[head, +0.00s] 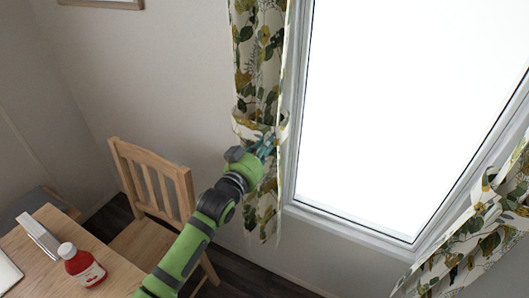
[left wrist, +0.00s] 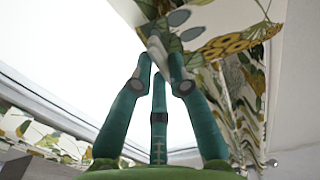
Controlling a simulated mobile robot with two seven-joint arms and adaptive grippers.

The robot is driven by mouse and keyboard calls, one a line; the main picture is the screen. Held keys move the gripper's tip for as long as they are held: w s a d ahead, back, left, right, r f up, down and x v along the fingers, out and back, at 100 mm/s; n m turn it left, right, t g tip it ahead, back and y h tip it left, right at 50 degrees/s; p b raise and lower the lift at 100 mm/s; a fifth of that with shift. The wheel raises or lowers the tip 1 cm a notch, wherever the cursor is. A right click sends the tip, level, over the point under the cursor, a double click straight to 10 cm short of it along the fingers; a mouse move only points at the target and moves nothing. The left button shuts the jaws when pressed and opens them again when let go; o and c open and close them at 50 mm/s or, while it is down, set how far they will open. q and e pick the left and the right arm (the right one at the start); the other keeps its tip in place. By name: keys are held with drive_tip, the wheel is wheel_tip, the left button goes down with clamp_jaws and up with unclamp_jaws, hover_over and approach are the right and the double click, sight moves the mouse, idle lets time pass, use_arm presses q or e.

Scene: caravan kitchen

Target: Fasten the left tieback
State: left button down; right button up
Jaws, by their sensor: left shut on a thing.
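The left curtain (head: 262,60), white with a green and yellow leaf print, hangs at the window's left side. The left tieback (head: 243,124), in the same print, is a band across the curtain at mid-height. My left gripper (head: 268,146) is at the curtain, just below the band. In the left wrist view its fingers (left wrist: 166,78) are closed on a strip of printed cloth (left wrist: 160,45), the tieback's end. Whether the band is fastened is hidden by the gripper and folds. My right gripper is not in view.
The right curtain (head: 478,232) is gathered at the window's (head: 400,110) right side. A wooden chair (head: 155,190) and a table (head: 110,265) with a red bottle (head: 82,265) stand at the lower left. A small round knob (left wrist: 271,162) shows near the wall in the wrist view.

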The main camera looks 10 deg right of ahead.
use_arm(q)
drive_tip(key=shift+r+n, duration=0.2)
drive_tip(key=shift+n, duration=0.1)
idle(0.4)
drive_tip(key=c, duration=1.2)
unclamp_jaws()
drive_tip(key=v, duration=1.2)
